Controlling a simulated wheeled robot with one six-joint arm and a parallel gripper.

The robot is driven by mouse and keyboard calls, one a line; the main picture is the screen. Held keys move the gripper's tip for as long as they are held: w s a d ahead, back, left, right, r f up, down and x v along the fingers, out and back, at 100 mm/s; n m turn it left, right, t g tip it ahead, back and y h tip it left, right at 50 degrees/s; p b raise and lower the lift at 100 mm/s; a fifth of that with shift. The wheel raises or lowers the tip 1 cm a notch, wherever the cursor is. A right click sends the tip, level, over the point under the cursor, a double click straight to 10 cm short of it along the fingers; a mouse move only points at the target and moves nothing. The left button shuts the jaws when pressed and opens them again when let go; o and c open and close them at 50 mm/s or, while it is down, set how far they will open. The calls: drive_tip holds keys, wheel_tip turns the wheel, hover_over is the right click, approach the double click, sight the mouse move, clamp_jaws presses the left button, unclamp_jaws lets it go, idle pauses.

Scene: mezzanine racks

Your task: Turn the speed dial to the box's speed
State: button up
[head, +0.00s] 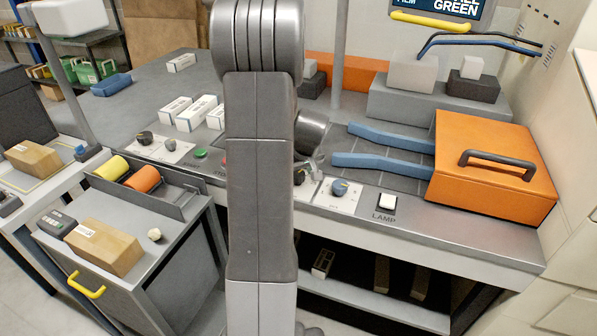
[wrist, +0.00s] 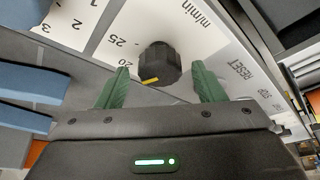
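The speed dial (wrist: 160,62) is a black knob with a yellow mark, on a white plate marked m/min in the wrist view. The numbers 20 and 25 show beside it. The yellow mark is on the knob's near side, towards my gripper; the number it meets is not clear. My gripper (wrist: 160,72) has its two green fingers apart, one on each side of the knob, with gaps. In the head view a dark knob (head: 299,175) shows beside my arm, partly hidden. A brown box (head: 104,246) with a white label lies on the cart; its print is unreadable.
A blue knob (head: 339,187) on a numbered plate and a LAMP switch (head: 387,203) are close on the right. An orange hood (head: 492,170) and blue rails (head: 385,163) stand behind. Small white cartons (head: 196,113) lie on the table. A RESET label (wrist: 238,70) shows beside the dial.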

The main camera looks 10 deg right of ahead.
drive_tip(key=shift+r, duration=0.1)
drive_tip(key=v, duration=1.3)
drive_tip(key=shift+r+b, duration=0.35)
drive_tip(key=shift+b, duration=0.05)
drive_tip(key=shift+f, duration=0.15)
drive_tip(key=x, duration=1.3)
drive_tip(key=shift+f+p, duration=0.3)
drive_tip(key=shift+p, duration=0.1)
drive_tip(key=shift+r, duration=0.1)
